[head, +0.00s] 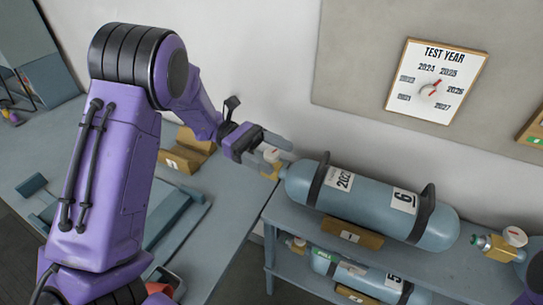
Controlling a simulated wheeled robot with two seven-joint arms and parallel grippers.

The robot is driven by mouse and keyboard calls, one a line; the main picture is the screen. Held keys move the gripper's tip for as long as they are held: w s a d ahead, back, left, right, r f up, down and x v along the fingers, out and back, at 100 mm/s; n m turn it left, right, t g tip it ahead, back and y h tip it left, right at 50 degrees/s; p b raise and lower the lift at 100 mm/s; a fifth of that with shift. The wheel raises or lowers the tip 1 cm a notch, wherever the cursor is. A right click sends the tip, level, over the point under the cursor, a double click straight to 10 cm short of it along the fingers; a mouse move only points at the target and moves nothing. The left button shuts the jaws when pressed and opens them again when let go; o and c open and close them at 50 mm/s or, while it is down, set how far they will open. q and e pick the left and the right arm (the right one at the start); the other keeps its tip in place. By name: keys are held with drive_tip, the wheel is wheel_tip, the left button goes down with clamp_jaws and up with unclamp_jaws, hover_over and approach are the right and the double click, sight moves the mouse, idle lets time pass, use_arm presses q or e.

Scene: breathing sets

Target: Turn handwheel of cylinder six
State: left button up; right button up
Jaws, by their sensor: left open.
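Cylinder six (370,203) is a blue-grey tank lying on its side on the upper rack shelf, with a "6" label and a year label. Its brass valve (268,168) is at its left end, and the handwheel there is partly hidden by my gripper. My left gripper (277,151) is open at this valve, with its fingers pointing right; I cannot tell whether they touch the handwheel. My right gripper is not in view; a bit of purple shows at the right edge.
Cylinder five (362,277) lies on the lower shelf of the rack (300,230). Another brass valve with a gauge (505,242) is at the right. A test year dial (437,82) hangs on the wall. A grey workbench (232,205) with a wooden block (185,152) stands at the left.

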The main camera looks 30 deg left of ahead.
sight(267, 159)
use_arm(q)
drive_tip(key=w+a+f+n+t+y, duration=0.1)
drive_tip(key=a+f+n+t+y, duration=0.2)
drive_tip(key=a+n+t+y, duration=0.55)
drive_tip(key=a+f+n+t+y, duration=0.1)
drive_tip(key=f+n+t+y, duration=0.4)
drive_tip(key=n+t, duration=0.9)
wheel_tip(267, 159, down, 5)
drive_tip(key=d+m+g+y, duration=0.3)
drive_tip(key=m+g+y, duration=0.1)
drive_tip(key=m, duration=0.1)
drive_tip(key=shift+n+t+h, duration=0.25)
drive_tip(key=w+p, duration=0.2)
drive_tip(key=w, duration=0.8)
drive_tip(key=shift+w, duration=0.45)
drive_tip(key=c, duration=1)
